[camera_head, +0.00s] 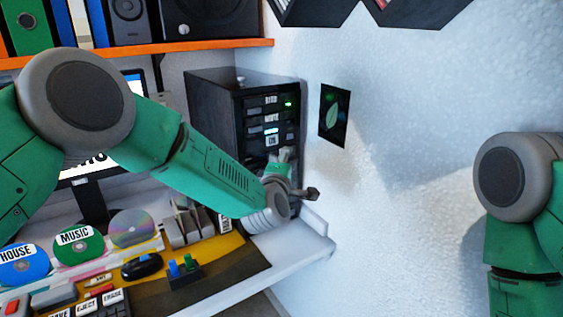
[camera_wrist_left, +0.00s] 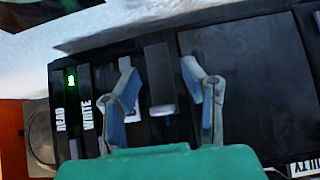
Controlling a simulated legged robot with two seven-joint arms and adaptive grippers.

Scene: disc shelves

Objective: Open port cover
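A black tower (camera_head: 212,108) with labelled drive slots and a green light stands at the back of the desk. Its front also shows in the left wrist view, with READ and WRITE labels (camera_wrist_left: 88,115) and a lit green light. Between my left fingers is a narrow dark panel (camera_wrist_left: 158,72) with a grey lip (camera_wrist_left: 162,110); it looks like the port cover, though I cannot be certain. My left gripper (camera_wrist_left: 168,97) is open, its blue-grey fingers on either side of this panel. Contact cannot be told. My right arm is at the right of the head view; its gripper is out of view.
The desk holds discs (camera_head: 80,245), a black mouse-like object (camera_head: 141,266) and a small block with blue and green switches (camera_head: 184,272). An orange shelf (camera_head: 190,47) runs above. The white wall (camera_head: 430,80) has a dark leaf plate (camera_head: 334,115) beside the tower.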

